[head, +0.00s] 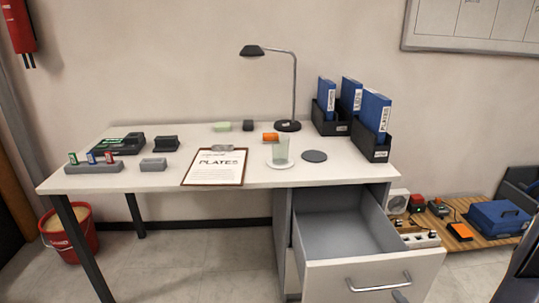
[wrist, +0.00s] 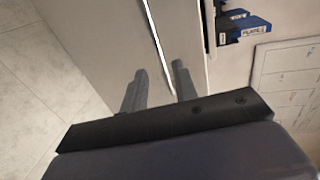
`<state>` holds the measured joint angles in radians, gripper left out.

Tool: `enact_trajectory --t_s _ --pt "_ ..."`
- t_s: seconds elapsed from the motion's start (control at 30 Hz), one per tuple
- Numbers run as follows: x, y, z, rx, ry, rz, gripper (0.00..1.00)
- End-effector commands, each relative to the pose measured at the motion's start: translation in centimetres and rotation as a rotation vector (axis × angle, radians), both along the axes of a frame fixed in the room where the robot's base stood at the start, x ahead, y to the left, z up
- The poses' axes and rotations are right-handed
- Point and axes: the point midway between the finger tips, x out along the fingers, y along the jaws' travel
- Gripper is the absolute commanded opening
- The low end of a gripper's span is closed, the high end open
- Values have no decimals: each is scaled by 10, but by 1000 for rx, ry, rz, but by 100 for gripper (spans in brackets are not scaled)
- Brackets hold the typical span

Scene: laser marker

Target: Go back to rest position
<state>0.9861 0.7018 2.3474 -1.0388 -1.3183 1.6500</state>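My gripper (wrist: 158,88) shows in the wrist view with its two dark fingers apart. Nothing is visible held between them. A pale flat surface with a bright edge line lies beyond the fingers; I cannot tell whether they touch it. In the head view, the desk drawer (head: 345,229) is pulled open and looks empty, with a metal handle (head: 380,284) on its front. A small grey tip shows just below the handle at the bottom of the picture; I cannot tell what it is.
The white desk (head: 120,180) holds a clipboard (head: 216,168), a glass (head: 281,149), a lamp (head: 288,126) and blue binders (head: 376,112). A red bucket (head: 72,243) stands at left. A low wooden bench (head: 474,240) with a blue toolbox (head: 497,217) is at right.

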Motion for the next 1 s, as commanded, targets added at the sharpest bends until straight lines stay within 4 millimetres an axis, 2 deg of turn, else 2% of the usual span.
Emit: enact_trajectory --t_s 0.3,0.5,0.7,1.0 --pt "40 3 -9 -1 -1 4 28" --pt "59 3 -13 -1 -1 2 28" --pt "67 3 -13 1 -1 0 28" --pt "67 2 -13 1 -1 -1 28"
